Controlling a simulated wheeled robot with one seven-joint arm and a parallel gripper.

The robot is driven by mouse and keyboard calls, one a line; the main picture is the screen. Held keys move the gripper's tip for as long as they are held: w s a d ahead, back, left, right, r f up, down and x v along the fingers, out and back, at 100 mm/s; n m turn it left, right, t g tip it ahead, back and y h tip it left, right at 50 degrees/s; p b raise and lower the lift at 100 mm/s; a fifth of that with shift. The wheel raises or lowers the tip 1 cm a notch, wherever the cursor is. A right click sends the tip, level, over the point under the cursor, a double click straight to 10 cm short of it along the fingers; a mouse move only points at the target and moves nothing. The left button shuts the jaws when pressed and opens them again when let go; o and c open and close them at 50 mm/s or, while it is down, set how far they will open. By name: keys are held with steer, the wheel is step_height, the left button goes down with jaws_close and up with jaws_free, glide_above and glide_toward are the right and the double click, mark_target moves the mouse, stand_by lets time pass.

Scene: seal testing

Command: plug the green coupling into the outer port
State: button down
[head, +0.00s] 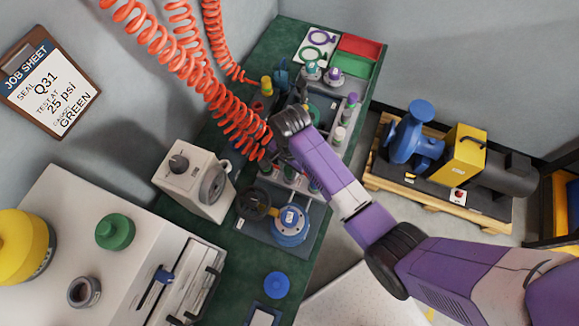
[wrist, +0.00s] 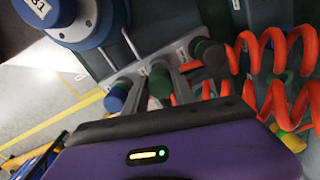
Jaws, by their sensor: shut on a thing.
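My gripper (wrist: 161,92) is shut on what looks like the green coupling (wrist: 159,76), between its two grey fingers in the wrist view. The coupling is at the middle of a pale grey port bracket (wrist: 139,68). A blue-ended fitting (wrist: 117,97) is on one side of it and a dark, greenish-ended fitting (wrist: 207,51) on the other. I cannot tell whether the coupling is seated or only in front of the bracket. In the head view my arm hides the fingertips and most of the bracket. I cannot tell which port is the outer one.
Red coiled hoses (head: 240,112) hang close to my wrist; coils also show in the wrist view (wrist: 300,50). A blue flanged unit (head: 290,226) stands near the bracket. A beige box with a dial (head: 190,178) stands left on the green bench (head: 225,262). A job sheet (head: 50,82) says GREEN.

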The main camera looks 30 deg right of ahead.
steer(key=shift+f+b, duration=0.4)
steer(key=shift+f, duration=0.45)
steer(key=c, duration=0.9)
jaws_free()
steer(key=shift+c, duration=0.2)
steer(key=shift+r, duration=0.15)
step_height(320, 180, up, 8)
steer(key=shift+f, duration=0.25)
